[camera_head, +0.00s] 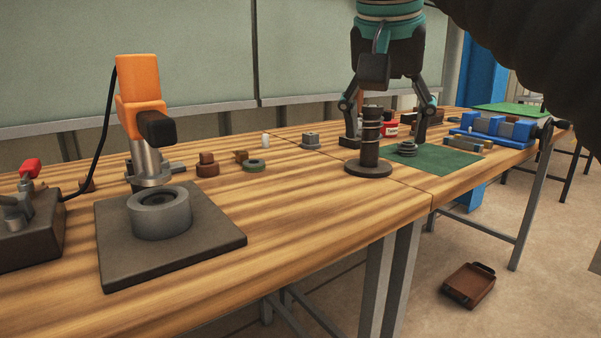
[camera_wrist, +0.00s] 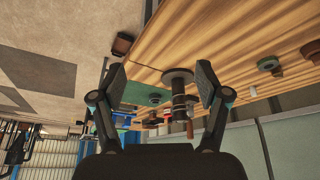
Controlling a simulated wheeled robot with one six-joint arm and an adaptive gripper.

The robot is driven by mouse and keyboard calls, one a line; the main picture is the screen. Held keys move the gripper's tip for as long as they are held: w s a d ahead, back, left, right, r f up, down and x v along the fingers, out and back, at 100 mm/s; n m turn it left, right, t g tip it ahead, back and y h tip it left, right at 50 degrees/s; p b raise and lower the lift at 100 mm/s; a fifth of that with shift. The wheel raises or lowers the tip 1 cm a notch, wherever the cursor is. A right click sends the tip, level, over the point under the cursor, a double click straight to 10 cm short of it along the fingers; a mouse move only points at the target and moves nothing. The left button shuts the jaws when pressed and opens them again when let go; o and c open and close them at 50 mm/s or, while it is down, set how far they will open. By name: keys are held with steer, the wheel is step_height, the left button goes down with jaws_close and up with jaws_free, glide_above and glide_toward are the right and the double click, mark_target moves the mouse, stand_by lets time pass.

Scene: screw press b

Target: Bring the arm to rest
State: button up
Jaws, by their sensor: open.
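My gripper (camera_head: 386,138) is open above the workbench, with its two fingers hanging down and spread apart. A dark post on a round base (camera_head: 369,150) stands upright on the wooden bench; in the head view it appears in front of and between the fingers. In the wrist view my gripper (camera_wrist: 159,88) is also open, and the dark post (camera_wrist: 178,95) shows between the fingertips, nearer the right one. I cannot tell whether a finger touches the post. Nothing is seen held in the fingers.
An orange press (camera_head: 140,100) stands over a grey ring (camera_head: 160,213) on a dark plate (camera_head: 190,255) at left. A green mat (camera_head: 455,160) and a blue vise (camera_head: 495,128) are at right. Small parts lie along the bench's back. A brown tray (camera_head: 468,287) is on the floor.

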steer(key=s+d+f+n, duration=0.1)
steer(key=s+f, duration=0.2)
steer(key=f, duration=0.8)
steer(key=s+d+f+n+t+y+p, duration=0.1)
steer(key=s+d+f, duration=0.1)
steer(key=f, duration=0.8)
steer(key=s+d+f+n, duration=0.2)
steer(key=s+f, duration=0.2)
steer(key=f, duration=0.7)
steer(key=shift+s+f+y, duration=0.25)
steer(key=shift+f+y, duration=0.05)
steer(key=shift+y, duration=0.1)
steer(key=shift+d, duration=0.1)
